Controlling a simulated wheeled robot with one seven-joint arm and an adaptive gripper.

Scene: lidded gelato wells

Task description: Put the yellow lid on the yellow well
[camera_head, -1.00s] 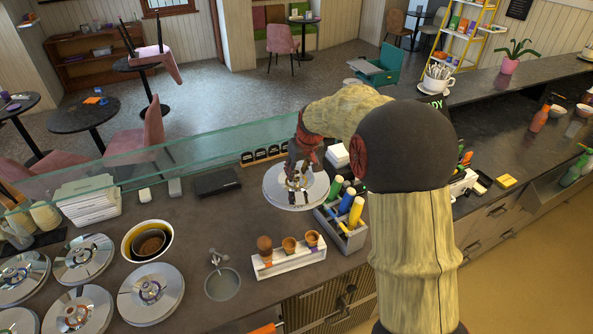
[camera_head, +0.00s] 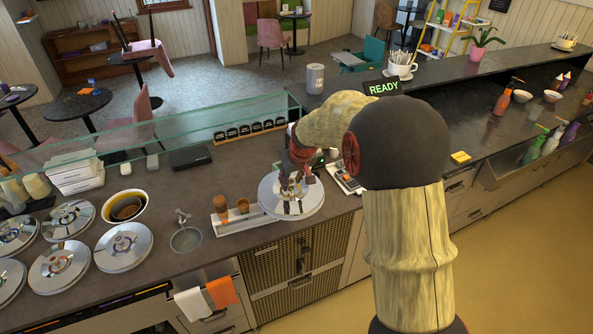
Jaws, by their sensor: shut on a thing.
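My gripper (camera_head: 292,180) is shut on the handle at the middle of a round silver lid (camera_head: 307,208). It holds the lid roughly level, in front of the counter's front part. The lid's handle colour is mostly hidden by the fingers. Several round silver lids lie at the left of the counter, one of them nearest the middle (camera_head: 136,254).
A white rack (camera_head: 245,224) with brown cups stands just left of the held lid, which overlaps its end in the picture. A small sink (camera_head: 186,240) lies further left. A glass screen (camera_head: 190,122) runs along the back. Cloths (camera_head: 222,291) hang in front.

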